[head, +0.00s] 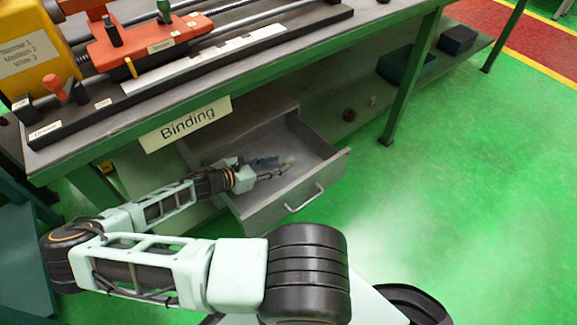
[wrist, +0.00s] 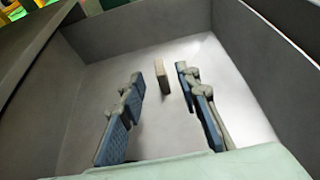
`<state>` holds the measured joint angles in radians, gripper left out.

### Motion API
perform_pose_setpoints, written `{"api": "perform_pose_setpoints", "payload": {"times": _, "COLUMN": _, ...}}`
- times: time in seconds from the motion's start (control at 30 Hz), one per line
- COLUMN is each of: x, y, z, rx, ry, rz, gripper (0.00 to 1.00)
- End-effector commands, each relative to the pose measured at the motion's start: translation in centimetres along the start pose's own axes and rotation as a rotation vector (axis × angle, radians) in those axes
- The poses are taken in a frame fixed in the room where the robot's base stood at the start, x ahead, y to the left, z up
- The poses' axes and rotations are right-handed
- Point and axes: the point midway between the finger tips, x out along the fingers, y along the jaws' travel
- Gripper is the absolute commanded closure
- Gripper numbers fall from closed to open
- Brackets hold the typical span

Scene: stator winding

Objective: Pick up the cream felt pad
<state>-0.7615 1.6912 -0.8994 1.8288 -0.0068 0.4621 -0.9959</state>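The cream felt pad (wrist: 161,76) is a small pale block inside the open grey drawer (wrist: 100,52). In the wrist view it shows between the tips of my two fingers, with a gap on each side and closer to the right finger. My gripper (wrist: 159,90) is open and empty, its blue-padded fingers reaching into the drawer. In the head view my gripper (head: 272,166) is inside the drawer (head: 323,158), under the workbench. The pad is too small there to make out surely. I cannot tell whether the fingertips reach its depth.
Drawer walls surround my gripper; the drawer front has a handle (head: 304,197). The workbench (head: 95,155) with a "Binding" sign (head: 186,124) and a winding machine (head: 140,50) overhangs it. Small dark items lie on the lower shelf (head: 320,110). The green floor (head: 450,200) at right is clear.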

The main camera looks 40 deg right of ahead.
Motion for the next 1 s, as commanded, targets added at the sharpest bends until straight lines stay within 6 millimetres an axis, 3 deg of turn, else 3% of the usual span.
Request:
{"api": "perform_pose_setpoints", "payload": {"times": 0.17, "x": 1.2, "y": -0.1, "z": 0.0, "rx": 0.0, "ry": -0.001, "rz": -0.003, "gripper": 0.7}}
{"api": "perform_pose_setpoints", "payload": {"times": 0.43, "x": 4.9, "y": -0.1, "z": -0.1, "rx": 0.002, "ry": -0.001, "rz": -0.003, "gripper": 0.7}}
{"api": "perform_pose_setpoints", "payload": {"times": 0.67, "x": 5.1, "y": 0.0, "z": 0.1, "rx": 0.0, "ry": 0.0, "rz": 0.0, "gripper": 0.7}}
{"api": "perform_pose_setpoints", "payload": {"times": 0.93, "x": 5.1, "y": 0.0, "z": 0.1, "rx": 0.0, "ry": 0.0, "rz": 0.0, "gripper": 0.98}}
{"api": "perform_pose_setpoints", "payload": {"times": 1.0, "x": 5.1, "y": 0.0, "z": 0.1, "rx": 0.0, "ry": 0.0, "rz": 0.0, "gripper": 1.0}}
